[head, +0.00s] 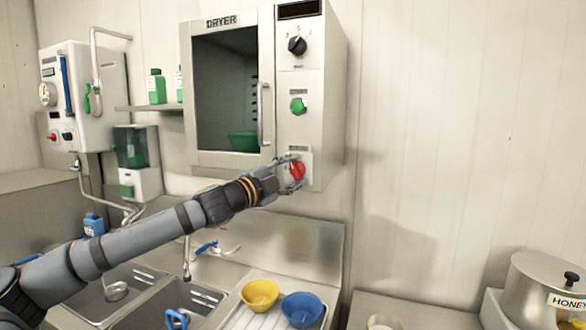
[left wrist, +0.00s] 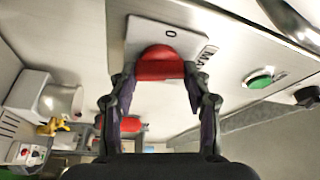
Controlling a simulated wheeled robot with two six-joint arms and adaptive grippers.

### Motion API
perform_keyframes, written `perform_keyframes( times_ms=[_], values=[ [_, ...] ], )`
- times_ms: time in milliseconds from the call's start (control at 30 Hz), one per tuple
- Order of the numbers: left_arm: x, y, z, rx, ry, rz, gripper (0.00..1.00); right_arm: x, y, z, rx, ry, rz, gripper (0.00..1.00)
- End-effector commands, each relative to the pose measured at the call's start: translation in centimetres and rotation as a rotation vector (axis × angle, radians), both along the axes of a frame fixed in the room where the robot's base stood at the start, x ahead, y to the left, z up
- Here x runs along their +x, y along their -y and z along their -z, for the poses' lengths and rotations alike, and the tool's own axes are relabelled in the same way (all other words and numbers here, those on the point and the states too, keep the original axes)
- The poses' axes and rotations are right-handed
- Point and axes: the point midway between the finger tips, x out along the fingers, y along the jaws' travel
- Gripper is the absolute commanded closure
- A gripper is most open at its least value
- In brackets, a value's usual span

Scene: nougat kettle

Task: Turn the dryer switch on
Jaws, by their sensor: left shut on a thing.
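The dryer (head: 225,90) hangs on the back wall, with its control panel on the right side. Its red switch (head: 297,171) is at the bottom of that panel. My left gripper (head: 292,172) is at the red switch, with its fingers on either side and shut on it. In the left wrist view the red switch (left wrist: 160,64) sits between the two fingertips (left wrist: 153,80), on a light plate marked "0". Part of the plate's lettering is cut off by the view and the finger. My right gripper is not in view.
Above the switch are a green button (head: 298,106) and a black knob (head: 297,45). The dryer door handle (head: 264,114) is just left of the panel. Below are sinks, a yellow bowl (head: 260,294) and a blue bowl (head: 302,309). A honey pot (head: 540,290) stands at right.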

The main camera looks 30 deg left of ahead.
Motion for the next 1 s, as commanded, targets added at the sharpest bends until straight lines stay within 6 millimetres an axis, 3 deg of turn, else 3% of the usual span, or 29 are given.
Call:
perform_keyframes(
  times_ms=[433, 1000],
  values=[
    [0.0, -0.1, 0.3, 0.270, -0.066, -0.002, 0.83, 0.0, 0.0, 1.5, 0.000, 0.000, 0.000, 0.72],
    [0.0, 0.0, 0.0, 0.333, -0.080, 0.000, 0.83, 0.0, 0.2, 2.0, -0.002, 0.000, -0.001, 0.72]
  ],
)
